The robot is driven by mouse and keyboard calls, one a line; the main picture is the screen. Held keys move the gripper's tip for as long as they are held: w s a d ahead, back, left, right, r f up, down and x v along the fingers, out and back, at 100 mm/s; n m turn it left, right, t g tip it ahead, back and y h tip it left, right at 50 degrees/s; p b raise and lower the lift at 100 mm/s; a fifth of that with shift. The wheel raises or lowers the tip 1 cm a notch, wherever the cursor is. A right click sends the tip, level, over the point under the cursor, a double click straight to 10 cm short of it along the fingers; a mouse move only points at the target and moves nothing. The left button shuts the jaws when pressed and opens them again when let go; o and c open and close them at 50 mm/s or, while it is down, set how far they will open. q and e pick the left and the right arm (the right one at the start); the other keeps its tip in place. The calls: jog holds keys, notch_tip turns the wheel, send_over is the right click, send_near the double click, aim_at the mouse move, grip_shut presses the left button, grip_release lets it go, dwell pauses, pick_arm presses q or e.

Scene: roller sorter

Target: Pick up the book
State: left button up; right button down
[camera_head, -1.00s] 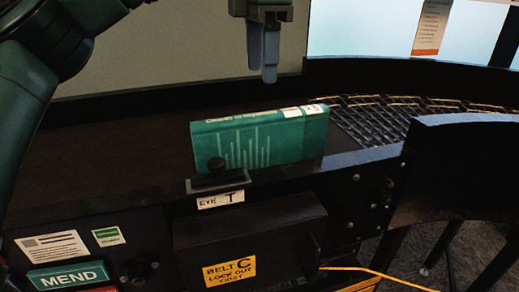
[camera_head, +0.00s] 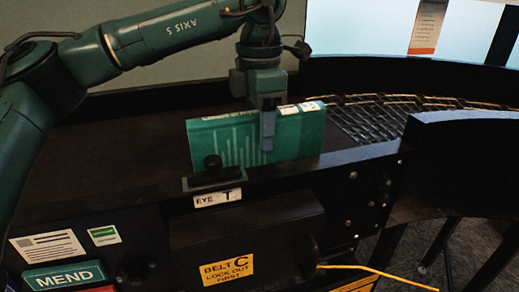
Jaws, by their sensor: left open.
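The book (camera_head: 220,147) is teal with pale vertical lines on its cover and white labels along its top edge. It stands upright on its long edge on the dark belt. My left gripper (camera_head: 268,140) points down over the book, right of its middle. One grey finger shows in front of the cover; the other finger is hidden behind the book or the near finger. The jaws are open, and I cannot tell whether they touch the book. My right gripper is not in view.
A black knob on a bracket (camera_head: 213,175) sits at the near rail, in front of the book's left end. A roller section (camera_head: 375,120) curves away to the right behind a black side wall (camera_head: 460,160). The belt at left (camera_head: 130,150) is clear.

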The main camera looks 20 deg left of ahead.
pick_arm(q)
jog(key=shift+c, duration=0.5)
grip_shut()
jog(key=shift+r, duration=0.15)
dwell(0.7)
